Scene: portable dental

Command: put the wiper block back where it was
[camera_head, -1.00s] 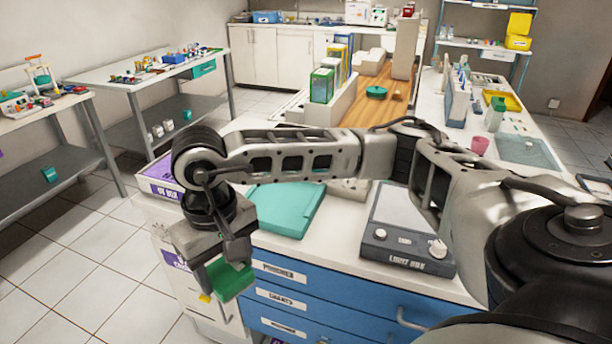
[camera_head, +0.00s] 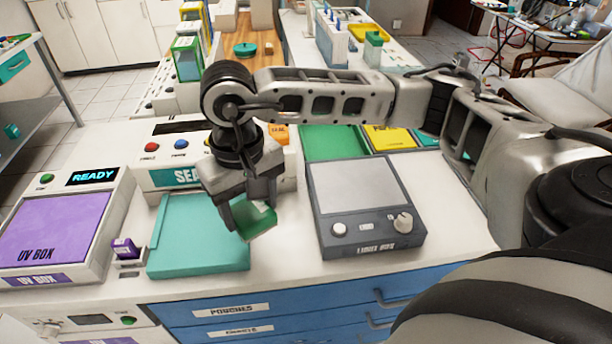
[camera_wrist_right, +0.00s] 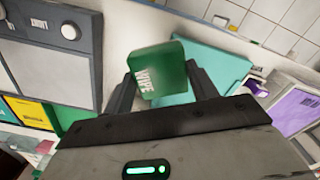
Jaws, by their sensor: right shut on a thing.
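The wiper block is a small green block (camera_head: 254,219) with white lettering that reads "WIPE" in the right wrist view (camera_wrist_right: 158,72). My right gripper (camera_head: 250,212) is shut on it, with one finger on each side of the block. In the head view it holds the block over the counter, between the teal tray (camera_head: 205,255) and the grey light box (camera_head: 365,190). I cannot tell how high above the counter the block is. My left gripper is not in view.
A purple-topped UV box (camera_head: 55,235) showing READY stands at the left, with a small purple block (camera_head: 124,248) beside it. A sealer (camera_head: 165,178) stands behind the teal tray. Green, yellow and teal mats (camera_head: 335,143) lie behind the light box. Blue drawers (camera_head: 270,310) are below.

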